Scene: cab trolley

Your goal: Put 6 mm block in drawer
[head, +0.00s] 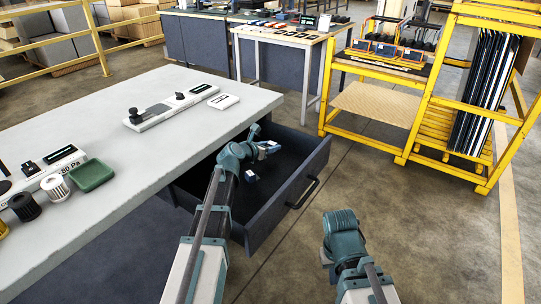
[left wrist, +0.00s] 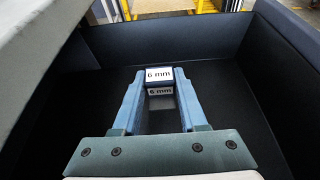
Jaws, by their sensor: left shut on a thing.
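The 6 mm block (left wrist: 160,77) is between the fingers of my left gripper (left wrist: 159,84). It is blue with white faces, and two "6 mm" labels show in the left wrist view. My left gripper is shut on it, over the dark floor of the open drawer (head: 262,222). In the head view my left gripper (head: 267,148) reaches inside the drawer walls. I cannot tell whether the block touches the drawer floor. My right arm hangs in front of the drawer to the right; its fingertips are hidden.
The drawer is pulled out from under the grey bench (head: 150,90). On the bench are a green tray (head: 92,175), a gauge stand (head: 165,108) and several small cylinders. A yellow rack (head: 465,100) stands at the back right.

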